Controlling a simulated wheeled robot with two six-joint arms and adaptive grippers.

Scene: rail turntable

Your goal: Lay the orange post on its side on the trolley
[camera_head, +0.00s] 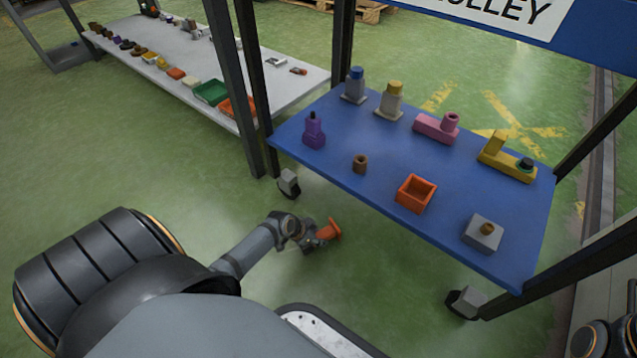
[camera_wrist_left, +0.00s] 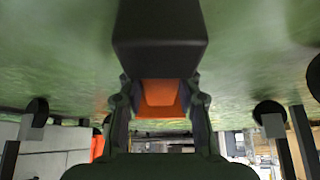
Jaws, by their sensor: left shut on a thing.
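The orange post (camera_head: 331,230) is in my left gripper (camera_head: 318,238), in front of the trolley's near left edge and off its deck. In the head view the post looks tilted, with its wider end up and to the right. In the left wrist view the orange post (camera_wrist_left: 160,98) shows between the two fingers of my left gripper (camera_wrist_left: 160,112), which is shut on it. The fingers hide part of the post. The trolley (camera_head: 345,190) has a blue deck between dark uprights. My right gripper is not in view.
On the deck stand a purple post (camera_head: 314,132), a brown ring (camera_head: 360,163), an orange open box (camera_head: 416,193), a grey block (camera_head: 482,234), and yellow, pink and grey parts behind. Bare deck lies between them. A white table (camera_head: 290,88) with small parts stands behind left.

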